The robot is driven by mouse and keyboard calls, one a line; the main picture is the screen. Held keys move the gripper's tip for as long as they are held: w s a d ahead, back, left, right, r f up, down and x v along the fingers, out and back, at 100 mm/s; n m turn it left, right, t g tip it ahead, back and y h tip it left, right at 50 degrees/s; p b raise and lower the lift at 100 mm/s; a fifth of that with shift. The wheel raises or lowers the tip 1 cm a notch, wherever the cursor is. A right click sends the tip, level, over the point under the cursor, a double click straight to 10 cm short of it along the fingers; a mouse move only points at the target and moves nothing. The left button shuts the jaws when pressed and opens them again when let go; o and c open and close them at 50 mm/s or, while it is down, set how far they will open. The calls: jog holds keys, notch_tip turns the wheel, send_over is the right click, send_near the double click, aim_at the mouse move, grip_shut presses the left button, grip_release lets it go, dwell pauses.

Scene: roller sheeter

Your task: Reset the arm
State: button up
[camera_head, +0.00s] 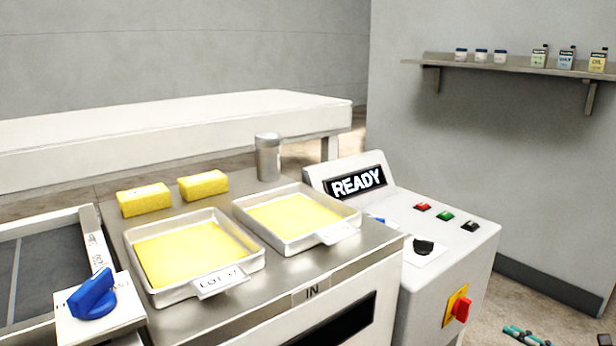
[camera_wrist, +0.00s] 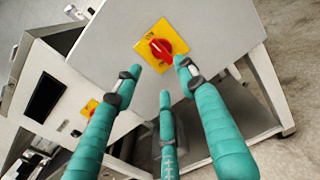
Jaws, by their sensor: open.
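In the head view the same red switch (camera_head: 461,309) is on the lower front of the control console (camera_head: 440,262). Only a bit of my gripper (camera_head: 525,335) shows there, at the bottom right, apart from the switch. The rest of my arm is out of view.
The console display (camera_head: 357,182) reads READY. Two trays of yellow material (camera_head: 190,252) (camera_head: 296,215) and two yellow blocks (camera_head: 144,199) (camera_head: 203,185) sit on the steel top. A shelf (camera_head: 505,67) with small containers is on the wall. Floor right of the console looks mostly clear.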

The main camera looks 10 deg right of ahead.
aim_at(467, 314)
jog(key=shift+n, duration=0.3)
jog(key=x, duration=0.3)
jog(key=b+x, duration=0.1)
jog(key=x, duration=0.6)
jog(key=shift+w+a+f, duration=0.1)
jog(key=shift+w+f, duration=0.2)
jog(key=shift+w, duration=0.1)
jog(key=shift+r+n+b, duration=0.2)
jog(key=shift+n+b, duration=1)
jog(key=shift+b, duration=0.05)
jog(key=shift+r, duration=0.1)
